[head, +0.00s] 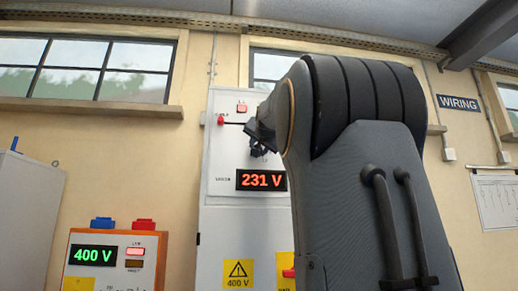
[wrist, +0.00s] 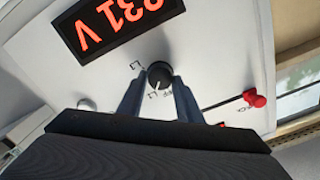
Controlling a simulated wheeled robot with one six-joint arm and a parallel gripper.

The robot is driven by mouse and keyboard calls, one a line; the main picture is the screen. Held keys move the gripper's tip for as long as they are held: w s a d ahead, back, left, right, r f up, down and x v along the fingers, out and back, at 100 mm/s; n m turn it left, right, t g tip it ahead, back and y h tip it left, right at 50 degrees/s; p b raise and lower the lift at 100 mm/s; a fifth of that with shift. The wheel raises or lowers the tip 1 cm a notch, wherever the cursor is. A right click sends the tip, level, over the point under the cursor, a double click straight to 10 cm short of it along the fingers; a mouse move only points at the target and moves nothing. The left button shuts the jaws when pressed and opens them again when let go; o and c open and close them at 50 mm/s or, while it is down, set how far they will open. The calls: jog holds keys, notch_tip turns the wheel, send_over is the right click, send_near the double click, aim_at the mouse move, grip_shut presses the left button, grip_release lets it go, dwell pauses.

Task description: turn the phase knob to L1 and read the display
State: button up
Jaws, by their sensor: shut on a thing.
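The phase knob (wrist: 160,74) is a small black round knob on the white cabinet front, in the middle of the wrist view. My gripper (wrist: 158,82) has its two fingers on either side of the knob and is shut on it. A light pointer mark shows on the knob, with small labels around it; I cannot tell for sure which label it meets. The display (head: 261,180) reads 231 V in red, and its digits also show upside down and partly cut off in the wrist view (wrist: 112,22). In the head view my gripper (head: 257,146) hides most of the knob.
A red handle (head: 221,121) sits at a slot on the cabinet (head: 214,160), above the display. A yellow 400 V warning sign (head: 238,273) is below. At lower left, an orange-framed box (head: 138,240) has a green 400 V display (head: 94,255). My arm blocks the view at right.

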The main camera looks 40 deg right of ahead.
jog(key=o, duration=1)
jog(key=shift+d, duration=0.1)
jog(key=shift+o, duration=0.2)
jog(key=shift+s, duration=0.15)
jog(key=b+v, duration=0.3)
jog(key=v, duration=0.4)
jog(key=shift+s+a, duration=0.25)
jog(key=shift+s, duration=0.1)
jog(key=shift+w+f, duration=0.1)
